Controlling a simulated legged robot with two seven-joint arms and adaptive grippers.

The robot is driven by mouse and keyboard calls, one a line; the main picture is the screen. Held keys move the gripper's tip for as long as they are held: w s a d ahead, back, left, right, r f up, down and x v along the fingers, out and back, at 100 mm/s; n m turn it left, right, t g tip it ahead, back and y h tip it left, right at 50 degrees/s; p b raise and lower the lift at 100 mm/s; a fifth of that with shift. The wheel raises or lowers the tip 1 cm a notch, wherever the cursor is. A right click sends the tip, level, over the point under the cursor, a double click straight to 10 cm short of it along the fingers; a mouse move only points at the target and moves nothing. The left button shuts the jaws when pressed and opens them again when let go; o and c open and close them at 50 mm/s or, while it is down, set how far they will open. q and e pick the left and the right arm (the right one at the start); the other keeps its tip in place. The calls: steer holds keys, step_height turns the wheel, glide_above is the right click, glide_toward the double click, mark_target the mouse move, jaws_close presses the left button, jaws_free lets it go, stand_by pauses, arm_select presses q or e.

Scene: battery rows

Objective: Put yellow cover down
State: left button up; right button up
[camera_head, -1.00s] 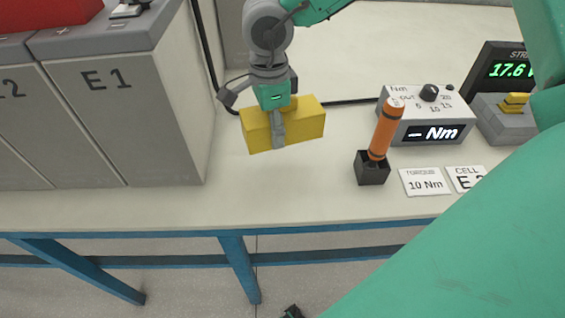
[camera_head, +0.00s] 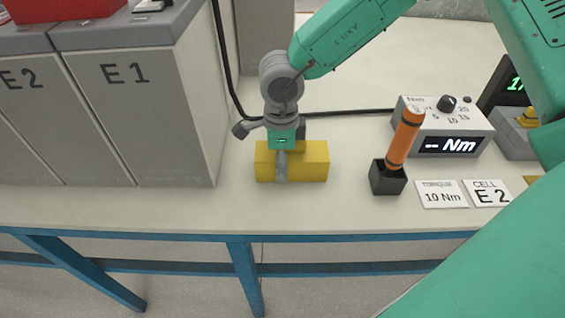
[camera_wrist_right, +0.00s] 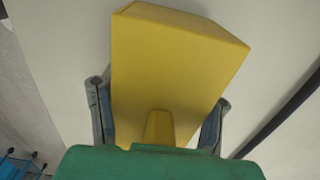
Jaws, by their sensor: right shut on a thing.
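The yellow cover (camera_head: 308,162) is a block-shaped piece over the pale bench, between the grey E1 cell and the orange tool. It looks level, at or very near the bench top; I cannot tell whether it touches. My right gripper (camera_head: 281,165) comes down from above and is shut on the cover's middle. In the right wrist view the yellow cover (camera_wrist_right: 175,75) fills the centre, with the gripper's fingers (camera_wrist_right: 158,125) on both sides of it. The cover's underside is hidden. My left gripper is not in view.
Grey cells E1 (camera_head: 140,115) and E2 (camera_head: 25,120) stand at the left, with a red object (camera_head: 62,8) on top. An orange tool (camera_head: 405,138) stands in a black holder, near a torque display (camera_head: 445,140) and label cards (camera_head: 442,194). The bench front edge is close; bench around the cover is clear.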

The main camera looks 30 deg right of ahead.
steer(key=shift+a+r, duration=0.1)
steer(key=shift+a, duration=0.2)
steer(key=o, duration=0.8)
steer(key=shift+d, duration=0.1)
steer(key=shift+c, duration=0.2)
steer(key=o, duration=0.4)
steer(key=shift+d+f, duration=0.2)
steer(key=shift+d, duration=0.35)
steer(key=shift+a+r, duration=0.15)
steer(key=shift+a, duration=0.15)
steer(key=r+p, duration=0.2)
steer(key=r, duration=0.9)
steer(key=shift+d+r+p, duration=0.2)
steer(key=shift+p, duration=0.1)
steer(key=shift+a+r, duration=0.15)
steer(key=shift+r, duration=0.15)
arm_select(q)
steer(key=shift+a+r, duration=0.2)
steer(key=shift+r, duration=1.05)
arm_select(e)
steer(key=shift+a, duration=0.2)
